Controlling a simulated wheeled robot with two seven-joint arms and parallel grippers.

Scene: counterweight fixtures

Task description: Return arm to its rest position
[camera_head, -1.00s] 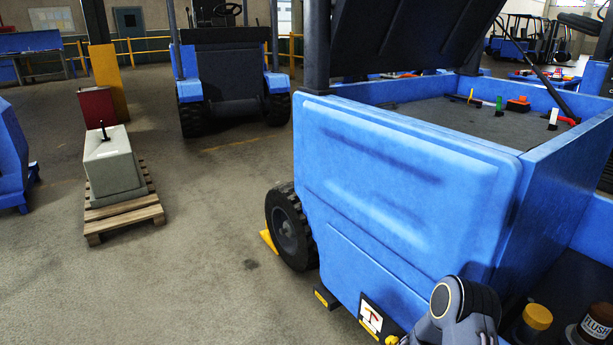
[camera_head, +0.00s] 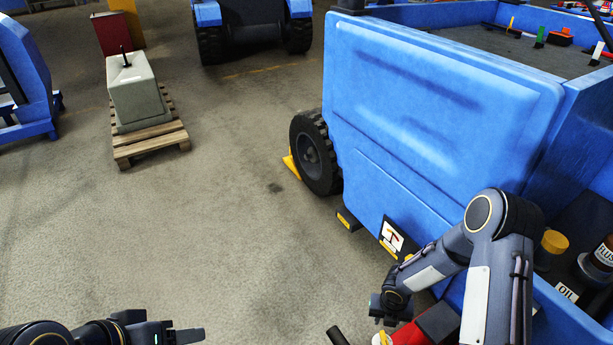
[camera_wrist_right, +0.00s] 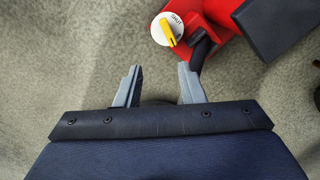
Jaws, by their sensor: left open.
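My left gripper (camera_head: 182,335) is at the bottom left edge of the head view, open and pointing right, with nothing seen between its fingers. My right arm (camera_head: 487,265) bends down in front of the blue vehicle. Its gripper end is low, by a red object (camera_head: 412,334); its fingertips are hard to see there. In the right wrist view my right gripper (camera_wrist_right: 159,82) has its fingers apart, with bare floor between them. The red object (camera_wrist_right: 222,18) shows just beyond the right finger, with a white knob (camera_wrist_right: 167,29) and yellow lever.
The blue vehicle (camera_head: 430,110) fills the right side, with a black wheel (camera_head: 316,155) and yellow chock (camera_head: 291,166). A grey counterweight block (camera_head: 138,92) stands on a wooden pallet (camera_head: 150,144) at left. The floor between is clear.

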